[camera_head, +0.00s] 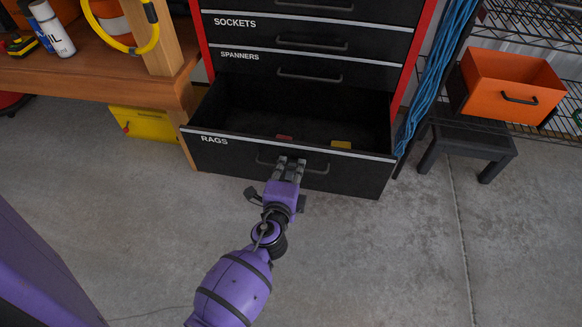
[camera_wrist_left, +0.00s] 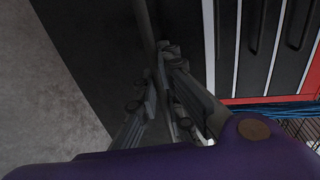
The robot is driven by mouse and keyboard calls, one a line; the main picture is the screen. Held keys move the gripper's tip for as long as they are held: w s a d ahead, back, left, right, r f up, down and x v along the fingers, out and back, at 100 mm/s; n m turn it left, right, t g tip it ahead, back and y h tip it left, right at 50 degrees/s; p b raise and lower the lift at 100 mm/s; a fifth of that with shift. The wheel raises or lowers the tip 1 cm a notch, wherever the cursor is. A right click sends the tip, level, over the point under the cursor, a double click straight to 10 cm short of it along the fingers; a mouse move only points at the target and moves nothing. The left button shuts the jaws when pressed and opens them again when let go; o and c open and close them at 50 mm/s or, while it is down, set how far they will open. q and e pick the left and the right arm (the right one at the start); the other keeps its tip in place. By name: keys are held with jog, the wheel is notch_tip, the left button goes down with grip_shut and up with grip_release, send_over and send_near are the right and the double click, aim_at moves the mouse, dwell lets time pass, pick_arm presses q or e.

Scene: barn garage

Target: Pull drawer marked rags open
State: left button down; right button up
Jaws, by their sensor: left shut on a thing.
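The drawer marked RAGS (camera_head: 235,152) is the lowest in a black cabinet with red edges, and it stands pulled well out. A small red item (camera_head: 284,138) and a yellow item (camera_head: 341,145) lie inside it. My left gripper (camera_head: 291,162) is at the drawer's front, shut on its dark handle (camera_head: 318,171). In the left wrist view the fingers (camera_wrist_left: 163,75) meet around the dark handle bar, whose grip detail is partly hidden. My right gripper is not in view.
Closed SPANNERS (camera_head: 345,79) and SOCKETS (camera_head: 350,48) drawers are above. A wooden workbench (camera_head: 110,78) stands at left, with a yellow box (camera_head: 146,123) below. The concrete floor in front is clear.

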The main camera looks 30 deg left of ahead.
pick_arm(q)
jog(key=shift+s, duration=0.15)
jog(key=c, duration=2.2)
grip_release()
jog(key=shift+o, duration=0.2)
jog(key=shift+r, duration=0.15)
